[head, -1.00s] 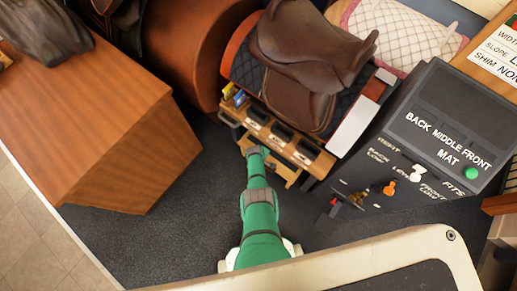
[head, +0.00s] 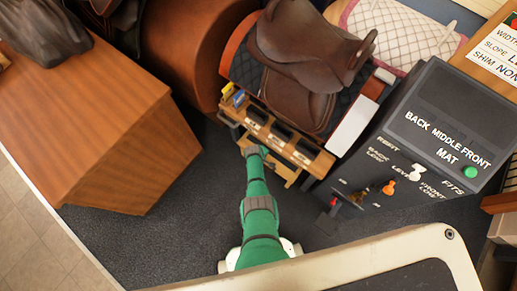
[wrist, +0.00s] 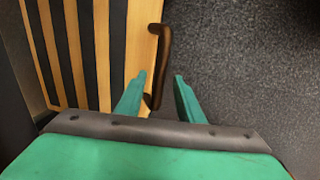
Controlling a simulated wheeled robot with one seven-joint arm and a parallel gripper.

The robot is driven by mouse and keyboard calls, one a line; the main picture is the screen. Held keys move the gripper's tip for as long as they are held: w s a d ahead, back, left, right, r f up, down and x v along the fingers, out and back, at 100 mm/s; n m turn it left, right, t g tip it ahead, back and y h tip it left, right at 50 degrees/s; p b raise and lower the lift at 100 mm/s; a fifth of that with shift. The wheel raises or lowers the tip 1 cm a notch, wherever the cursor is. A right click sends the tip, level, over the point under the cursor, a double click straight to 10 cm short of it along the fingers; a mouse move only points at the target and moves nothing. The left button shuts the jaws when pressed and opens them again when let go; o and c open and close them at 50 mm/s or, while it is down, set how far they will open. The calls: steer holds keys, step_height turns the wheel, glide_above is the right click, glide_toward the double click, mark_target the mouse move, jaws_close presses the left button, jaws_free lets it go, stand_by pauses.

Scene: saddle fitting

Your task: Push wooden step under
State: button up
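The wooden step (head: 289,172) shows in the head view low under the front of the saddle stand, partly hidden by the stand and my arm. In the wrist view the step (wrist: 103,45) has pale wood with dark strips on top, at the left. A brown bar handle (wrist: 161,60) runs along its near edge. My gripper (wrist: 158,98) is open, with one green finger on each side of the handle's lower end. I cannot tell whether either finger touches it. In the head view my gripper (head: 255,151) is at the step's left end.
A brown saddle (head: 305,60) sits on the stand above the step. A dark control box (head: 420,140) stands close to the right. A wooden counter (head: 100,125) is at the left. Dark carpet (head: 160,235) is clear between the counter and my arm.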

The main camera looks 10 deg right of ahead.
step_height(320, 180, up, 10)
steer(key=s+a, duration=0.1)
steer(key=shift+s+a+f, duration=0.15)
steer(key=shift+a+f, duration=0.05)
steer(key=shift+f, duration=0.05)
stand_by(0.4)
